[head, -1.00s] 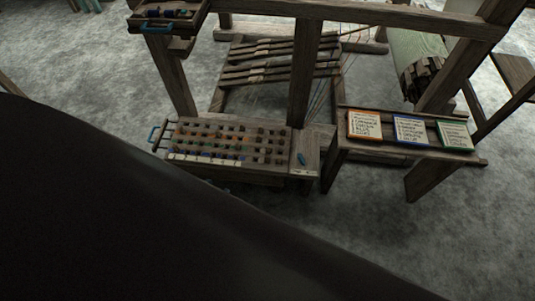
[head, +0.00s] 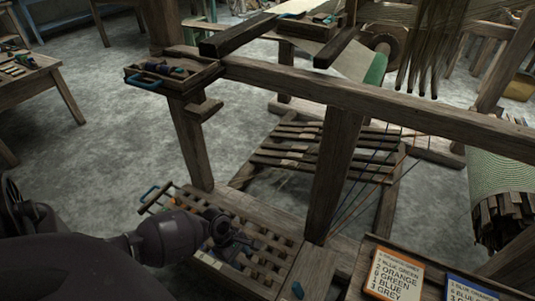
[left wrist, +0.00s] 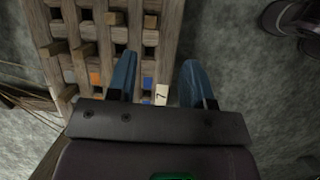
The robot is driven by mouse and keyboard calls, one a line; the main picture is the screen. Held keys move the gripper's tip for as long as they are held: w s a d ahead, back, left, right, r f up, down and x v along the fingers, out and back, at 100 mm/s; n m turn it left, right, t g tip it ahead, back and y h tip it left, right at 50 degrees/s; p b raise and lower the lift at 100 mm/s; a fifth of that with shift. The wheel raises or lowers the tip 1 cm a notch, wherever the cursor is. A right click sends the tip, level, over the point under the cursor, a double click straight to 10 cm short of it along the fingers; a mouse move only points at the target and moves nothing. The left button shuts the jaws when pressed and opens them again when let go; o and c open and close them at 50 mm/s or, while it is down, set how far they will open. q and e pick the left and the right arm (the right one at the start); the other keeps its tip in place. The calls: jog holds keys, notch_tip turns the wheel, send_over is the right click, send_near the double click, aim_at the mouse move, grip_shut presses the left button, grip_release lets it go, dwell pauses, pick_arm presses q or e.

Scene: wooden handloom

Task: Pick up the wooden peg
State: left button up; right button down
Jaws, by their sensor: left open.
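A wooden peg rack (head: 262,232) with a grid of slats is at the lower middle of the head view. My left gripper (head: 232,245) is over its front left part and hides some of it. In the left wrist view the rack (left wrist: 60,12) fills the upper left, with several short wooden pegs (left wrist: 54,48) standing out from it. The blue fingers of my left gripper (left wrist: 160,62) are open and apart, with no peg visible between them. The left finger overlaps the rack; the right finger is over the floor. Which peg the task means, I cannot tell. My right gripper is out of view.
A number tag (left wrist: 161,95) is on the rack's edge. A loom post (head: 333,175) stands behind the rack's right side. A small tray (head: 172,75) is fixed above. Colour cards (head: 394,273) lie on a shelf at right.

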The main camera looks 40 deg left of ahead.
aim_at(252, 271)
pick_arm(q)
jog(key=shift+n, duration=0.5)
jog(key=x, duration=0.1)
jog(key=b+x, duration=0.1)
jog(key=x, duration=0.1)
jog(key=b+x, duration=0.1)
jog(key=x, duration=0.1)
jog(key=shift+w+a+f, duration=0.25)
jog(key=shift+w+a, duration=0.05)
jog(key=shift+w, duration=0.1)
jog(key=shift+w+d+f+b, duration=0.15)
jog(key=shift+d+f+b, duration=0.1)
jog(key=shift+f+b, duration=0.2)
jog(key=shift+d+f, duration=0.1)
jog(key=shift+f, duration=0.15)
jog(key=b+x, duration=0.2)
jog(key=x, duration=0.1)
jog(key=shift+f, duration=0.15)
jog(key=shift+w+d+f+b, duration=0.2)
jog(key=shift+d+f+b, duration=0.05)
jog(key=shift+f+b, duration=0.15)
jog(key=shift+w, duration=0.15)
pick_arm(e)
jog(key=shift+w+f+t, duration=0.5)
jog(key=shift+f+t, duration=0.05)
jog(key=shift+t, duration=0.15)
pick_arm(q)
grip_shut()
